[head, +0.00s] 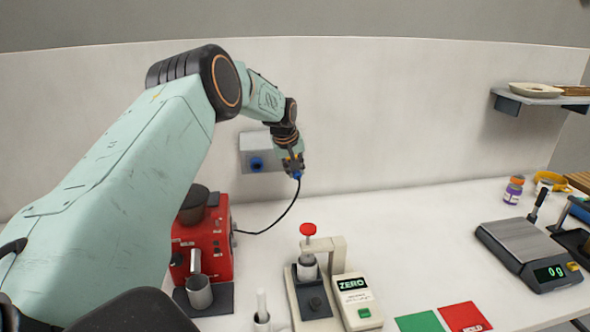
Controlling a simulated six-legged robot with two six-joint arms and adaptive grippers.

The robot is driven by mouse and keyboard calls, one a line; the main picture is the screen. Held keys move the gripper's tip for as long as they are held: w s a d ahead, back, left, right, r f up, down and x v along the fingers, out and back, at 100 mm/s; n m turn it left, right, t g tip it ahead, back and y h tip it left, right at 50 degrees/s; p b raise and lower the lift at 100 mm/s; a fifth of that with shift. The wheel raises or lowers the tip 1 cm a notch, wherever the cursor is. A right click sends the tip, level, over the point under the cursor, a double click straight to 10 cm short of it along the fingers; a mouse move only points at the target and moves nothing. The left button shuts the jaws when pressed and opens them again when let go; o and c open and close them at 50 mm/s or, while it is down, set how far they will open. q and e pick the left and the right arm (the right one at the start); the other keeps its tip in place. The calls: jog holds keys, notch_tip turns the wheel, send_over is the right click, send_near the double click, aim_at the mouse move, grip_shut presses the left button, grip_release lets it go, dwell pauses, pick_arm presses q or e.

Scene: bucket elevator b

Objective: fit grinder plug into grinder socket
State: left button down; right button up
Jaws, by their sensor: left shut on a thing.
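My left gripper (293,167) is shut on the grinder plug (297,175), a small blue piece at the end of a black cable. It holds the plug above the counter, in front of the back wall. The grinder socket (257,164) is a blue round opening on a grey box on that wall, just left of the gripper. The plug is apart from the socket in the picture; the depth between them is hard to tell. The cable (273,225) runs down to the red grinder (212,245). My left arm hides part of the grinder. My right gripper is not in view.
A press with a red knob (308,229) and a ZERO box (354,287) stand at front middle. Green (419,322) and red (464,317) pads lie right of them. A scale (528,252) stands at the right, below a wall shelf (540,97). The counter's back middle is clear.

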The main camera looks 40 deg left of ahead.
pick_arm(q)
jog(key=shift+s+d, duration=0.15)
dwell(0.4)
jog(key=shift+s+d+p, duration=0.3)
jog(key=shift+d+p, duration=0.1)
jog(key=shift+p, duration=0.6)
jog(key=shift+s+d, duration=0.1)
jog(key=shift+s+d+p, duration=0.25)
jog(key=shift+s+d, duration=0.4)
jog(key=shift+d, duration=0.15)
jog(key=shift+s+d+p, duration=0.2)
jog(key=shift+s+d, duration=0.4)
jog(key=shift+d, duration=0.2)
jog(key=s+d, duration=0.2)
jog(key=d, duration=0.1)
jog(key=shift+s+d, duration=0.1)
jog(key=shift+s, duration=0.2)
dwell(0.4)
